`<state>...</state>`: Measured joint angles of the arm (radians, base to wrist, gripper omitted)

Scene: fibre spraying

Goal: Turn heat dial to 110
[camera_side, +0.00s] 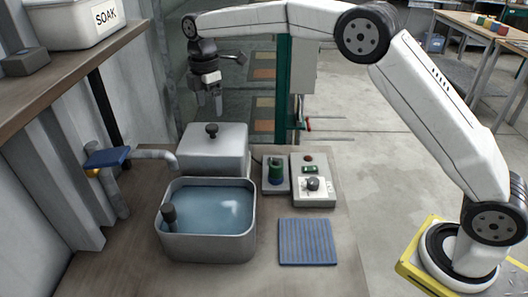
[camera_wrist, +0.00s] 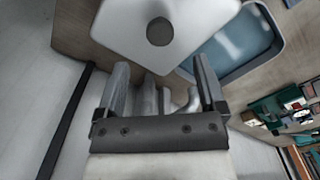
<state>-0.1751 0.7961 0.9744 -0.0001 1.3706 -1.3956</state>
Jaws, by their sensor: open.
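The heat dial (camera_side: 313,184) looks like a dark round knob on a white plate. It sits on the front of a light grey control box (camera_side: 316,203), right of the basin. Its markings and setting are too small to read. My gripper (camera_side: 208,108) is open and empty, pointing down above and behind the grey lidded box, left of the dial and well above it. In the wrist view my gripper (camera_wrist: 160,68) shows its two fingers spread, with nothing held between them. I cannot make out the dial clearly in the wrist view.
A grey lid with a dark knob (camera_side: 211,130) stands behind a water-filled basin (camera_side: 165,228). A green-and-black object (camera_side: 276,171) stands left of the control box. A blue striped mat (camera_side: 307,243) lies in front. A tap (camera_side: 155,154) and shelf (camera_side: 85,65) are left.

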